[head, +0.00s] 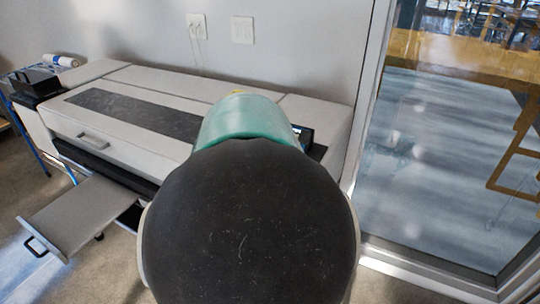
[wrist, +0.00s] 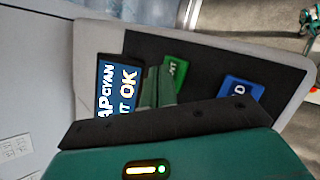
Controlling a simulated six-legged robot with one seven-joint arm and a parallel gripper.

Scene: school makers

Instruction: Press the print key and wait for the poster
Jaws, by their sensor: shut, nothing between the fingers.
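The wide light-grey printer (head: 140,85) stands against the wall in the head view; my arm hides much of its right end. A lit screen (wrist: 112,98) shows "CYAN" and "OK", partly covered. My gripper (wrist: 158,80) is shut and empty, its green fingertips beside the green key and overlapping its left edge in view. I cannot tell whether they touch it. No poster is visible.
A grey tray (head: 82,215) with a black handle juts from the printer's lower left front. A black box (head: 36,82) and a white roll (head: 62,60) sit at far left. A glass door (head: 450,150) stands right of the printer. Wall sockets (head: 242,30) are behind.

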